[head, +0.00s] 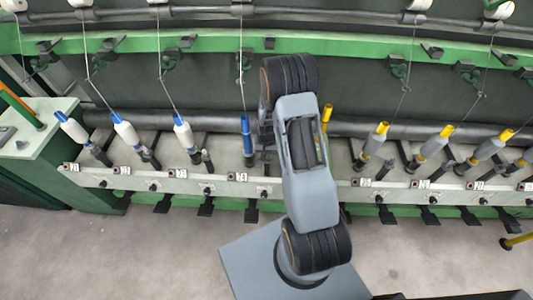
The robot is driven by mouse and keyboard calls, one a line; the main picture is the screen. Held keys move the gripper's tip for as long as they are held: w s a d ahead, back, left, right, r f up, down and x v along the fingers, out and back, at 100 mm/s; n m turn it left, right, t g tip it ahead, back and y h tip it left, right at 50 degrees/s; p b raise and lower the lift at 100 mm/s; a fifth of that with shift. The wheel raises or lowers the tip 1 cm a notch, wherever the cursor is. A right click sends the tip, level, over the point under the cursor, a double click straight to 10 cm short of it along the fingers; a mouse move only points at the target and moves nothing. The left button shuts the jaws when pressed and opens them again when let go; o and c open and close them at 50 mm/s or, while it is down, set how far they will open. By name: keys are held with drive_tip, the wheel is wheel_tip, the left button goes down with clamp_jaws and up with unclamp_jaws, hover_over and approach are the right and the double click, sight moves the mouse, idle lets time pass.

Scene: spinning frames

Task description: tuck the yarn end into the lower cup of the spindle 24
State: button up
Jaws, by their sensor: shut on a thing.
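The spindle with the plate 24 (237,177) carries a bare blue tube (247,140), standing nearly upright just left of my arm. A thin yarn (242,60) hangs down from the top rail towards the top of this tube. My gripper (265,148) is close beside the right side of the blue tube, mostly hidden behind my arm. It is shut on the yarn end, but the thread between the jaws is too fine to make out. The lower cup of the spindle is too small and covered to see clearly.
White bobbins with blue tips (183,133) stand on the spindles to the left. Yellow-tipped bobbins (433,145) stand to the right, and a yellow tube (326,117) is just right of my arm. A green rail (200,43) runs above.

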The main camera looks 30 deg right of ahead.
drive_tip(key=shift+f, duration=0.1)
drive_tip(key=o, duration=0.7)
wheel_tip(320, 180, up, 14)
drive_tip(key=shift+f+b, duration=0.1)
drive_tip(key=shift+b, duration=0.45)
idle(0.5)
drive_tip(key=s+a+r+n+t, duration=0.1)
drive_tip(key=s+a+r+n, duration=0.1)
drive_tip(key=s+r, duration=0.3)
drive_tip(key=s+a+r+n+t, duration=0.1)
drive_tip(key=s+a+r+n, duration=0.1)
drive_tip(key=s+a+r, duration=0.2)
drive_tip(key=s+a+r+n+t, duration=0.1)
drive_tip(key=s+a+r, duration=0.2)
drive_tip(key=s+r, duration=0.4)
drive_tip(key=shift+a+n+t, duration=0.1)
drive_tip(key=shift+n+t, duration=0.3)
drive_tip(key=shift+a+r, duration=0.15)
drive_tip(key=shift+r, duration=0.1)
drive_tip(key=shift+c, duration=0.3)
